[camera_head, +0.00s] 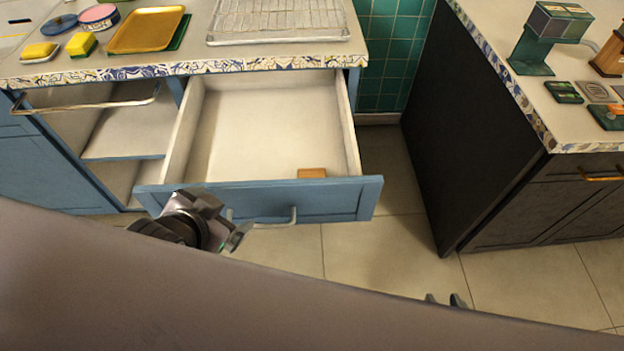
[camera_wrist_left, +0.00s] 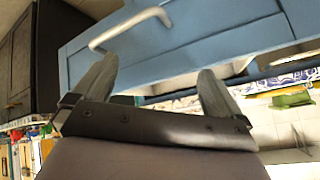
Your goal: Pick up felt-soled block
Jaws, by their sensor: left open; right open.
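A small orange-brown block, which looks like the felt-soled block (camera_head: 312,173), lies in the front right part of the open drawer (camera_head: 262,123). Its underside is hidden. My left gripper (camera_head: 236,238) is open and empty, outside the drawer front near the left end of its handle. In the left wrist view my left gripper (camera_wrist_left: 156,76) has its fingers spread, with the blue drawer front (camera_wrist_left: 180,50) and handle beyond; the block cannot be made out there. My right gripper (camera_head: 447,299) shows only as fingertips low on the right, apart and empty.
The pale handle (camera_head: 275,222) sticks out from the drawer front. A counter (camera_head: 190,66) with a wire rack (camera_head: 278,18), yellow tray (camera_head: 147,30) and sponges overhangs the drawer's back. A dark cabinet (camera_head: 455,130) stands to the right across open tiled floor.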

